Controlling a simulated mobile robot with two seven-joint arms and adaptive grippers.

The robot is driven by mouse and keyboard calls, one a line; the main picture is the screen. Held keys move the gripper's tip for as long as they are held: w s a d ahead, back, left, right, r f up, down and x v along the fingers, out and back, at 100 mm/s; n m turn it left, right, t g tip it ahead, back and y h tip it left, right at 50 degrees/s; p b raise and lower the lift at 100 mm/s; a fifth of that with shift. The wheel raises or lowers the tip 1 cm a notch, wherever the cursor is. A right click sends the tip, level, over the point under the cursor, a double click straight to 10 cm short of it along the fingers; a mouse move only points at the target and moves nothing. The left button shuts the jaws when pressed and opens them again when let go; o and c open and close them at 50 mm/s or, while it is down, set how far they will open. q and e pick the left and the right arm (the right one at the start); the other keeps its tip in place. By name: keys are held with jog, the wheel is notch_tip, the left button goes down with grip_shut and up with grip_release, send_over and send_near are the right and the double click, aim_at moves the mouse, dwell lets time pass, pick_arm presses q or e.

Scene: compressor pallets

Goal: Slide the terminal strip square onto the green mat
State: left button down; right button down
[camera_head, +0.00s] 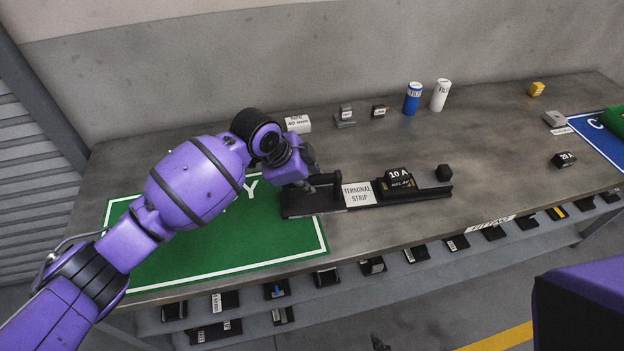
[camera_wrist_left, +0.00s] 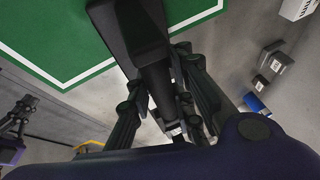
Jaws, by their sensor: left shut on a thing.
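The terminal strip (camera_head: 423,194) is a long black bar with a white label, lying on the bench. Its left end overlaps the right part of the green mat (camera_head: 285,244); most of it lies on bare bench to the right. It carries a 10 A relay and a small black block. My left gripper (camera_head: 314,181) is shut on the strip's left end, at what looks like a raised handle. In the left wrist view, the dark strip (camera_wrist_left: 142,38) runs between the fingers. My right gripper (camera_wrist_left: 18,113) appears small and dark at that view's left edge; its jaws are unclear.
Blue (camera_head: 412,98) and white (camera_head: 440,95) cylinders stand at the back. A 20 A relay (camera_head: 564,160) and a blue mat (camera_head: 598,140) lie at the right. Several small parts sit on a lower shelf along the front. Bare bench surrounds the strip's right end.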

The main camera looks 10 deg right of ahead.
pick_arm(q)
jog(key=shift+a, duration=0.15)
pick_arm(e)
jog(key=shift+r, duration=0.1)
